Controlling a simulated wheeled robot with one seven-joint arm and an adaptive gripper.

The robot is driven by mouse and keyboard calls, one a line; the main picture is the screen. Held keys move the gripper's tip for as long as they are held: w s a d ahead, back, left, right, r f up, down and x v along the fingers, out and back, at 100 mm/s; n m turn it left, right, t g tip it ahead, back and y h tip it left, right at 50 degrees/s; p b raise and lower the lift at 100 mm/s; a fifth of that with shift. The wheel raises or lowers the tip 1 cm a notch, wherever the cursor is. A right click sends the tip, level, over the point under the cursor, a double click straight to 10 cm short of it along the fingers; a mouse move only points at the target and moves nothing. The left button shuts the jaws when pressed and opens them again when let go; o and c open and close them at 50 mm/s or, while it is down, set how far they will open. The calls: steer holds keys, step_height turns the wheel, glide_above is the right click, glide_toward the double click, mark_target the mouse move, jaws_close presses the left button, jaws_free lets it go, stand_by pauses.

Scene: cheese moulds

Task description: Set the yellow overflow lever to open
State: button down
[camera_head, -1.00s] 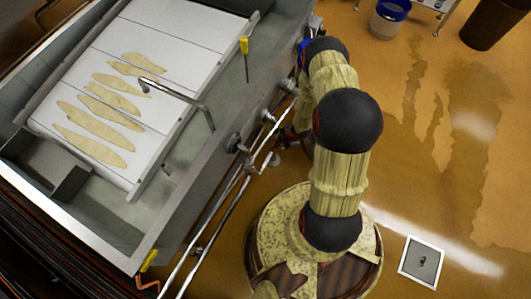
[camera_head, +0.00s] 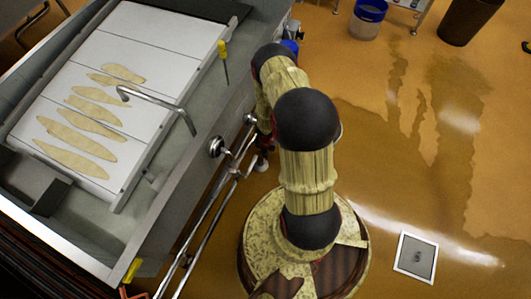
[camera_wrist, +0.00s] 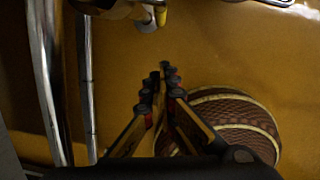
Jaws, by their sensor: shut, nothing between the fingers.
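Two yellow-ended pieces show on the vat in the head view. One is a yellow handle (camera_head: 222,49) on a thin dark rod at the vat's right side. The other is a yellow piece (camera_head: 132,270) at the near corner, beside an orange part. I cannot tell which is the overflow lever. In the wrist view, a small yellow piece (camera_wrist: 160,15) shows at the top edge, beside a pale, round-ended fitting. My gripper (camera_wrist: 166,72) is shut and empty, its fingertips below and apart from that piece in the picture.
The steel vat (camera_head: 172,205) holds white plates with several pale strips. Steel pipes (camera_head: 205,222) run along its right side; vertical pipes (camera_wrist: 86,80) stand left of my gripper. A blue-rimmed bucket (camera_head: 368,20) and brown bin (camera_head: 470,20) stand behind. The wet floor at right is open around a drain (camera_head: 415,257).

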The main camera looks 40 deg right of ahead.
steer(key=w+d+f+b, duration=0.2)
steer(key=d+f, duration=0.1)
steer(key=f, duration=0.3)
steer(key=shift+w+d+b, duration=0.25)
steer(key=shift+b, duration=0.15)
steer(key=shift+w+d+r+p, duration=0.1)
steer(key=shift+d+p, duration=0.05)
steer(key=shift+p, duration=0.2)
